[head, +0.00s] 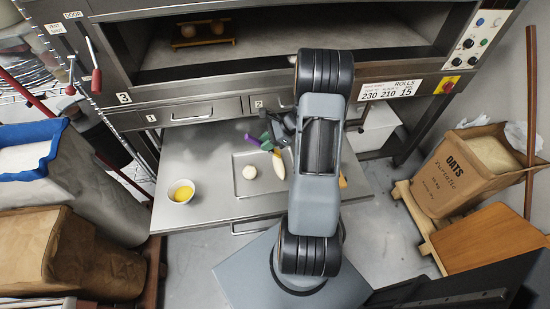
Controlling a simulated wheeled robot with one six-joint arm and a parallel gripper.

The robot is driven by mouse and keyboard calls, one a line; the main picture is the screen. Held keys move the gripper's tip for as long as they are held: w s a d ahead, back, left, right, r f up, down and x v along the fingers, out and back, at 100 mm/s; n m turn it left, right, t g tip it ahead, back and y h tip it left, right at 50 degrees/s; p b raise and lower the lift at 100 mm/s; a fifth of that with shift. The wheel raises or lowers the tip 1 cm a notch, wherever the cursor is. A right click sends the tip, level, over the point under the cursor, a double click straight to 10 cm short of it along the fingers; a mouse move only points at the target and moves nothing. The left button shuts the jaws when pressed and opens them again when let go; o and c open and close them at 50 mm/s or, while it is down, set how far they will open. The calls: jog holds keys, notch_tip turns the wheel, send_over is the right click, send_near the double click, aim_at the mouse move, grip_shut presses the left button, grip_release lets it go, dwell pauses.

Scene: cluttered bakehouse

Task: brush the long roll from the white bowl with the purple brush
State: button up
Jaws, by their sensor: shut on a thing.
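The white bowl (173,193) stands on the left of the steel worktop and holds something yellow. The long roll (279,168) is pale and lies on a shallow tray (240,188), right of a round roll (249,172). My gripper (267,140) is shut on the brush, above the back of the tray. A dark green part shows there too; I cannot tell what it is. My arm hides the tray's right part. Whether the brush touches the roll is unclear.
The oven (180,83) with its open mouth and drawers stands behind the worktop (190,150).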

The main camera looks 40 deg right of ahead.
jog(key=shift+f, duration=0.1)
jog(key=shift+w+d+f+b, duration=0.1)
jog(key=shift+w+f+b, duration=0.05)
jog(key=shift+f+b, duration=0.85)
jog(key=shift+w+d+f+b, duration=0.15)
jog(key=shift+f+b, duration=0.6)
jog(key=shift+f, duration=0.45)
jog(key=shift+f+b, duration=0.5)
jog(key=shift+f, duration=0.2)
dwell(0.3)
jog(key=shift+w+d, duration=0.1)
jog(key=shift+w, duration=0.25)
jog(key=shift+s, duration=0.15)
jog(key=shift+s+a, duration=0.3)
jog(key=shift+s, duration=0.2)
jog(key=shift+w+d, duration=0.3)
jog(key=shift+w, duration=0.35)
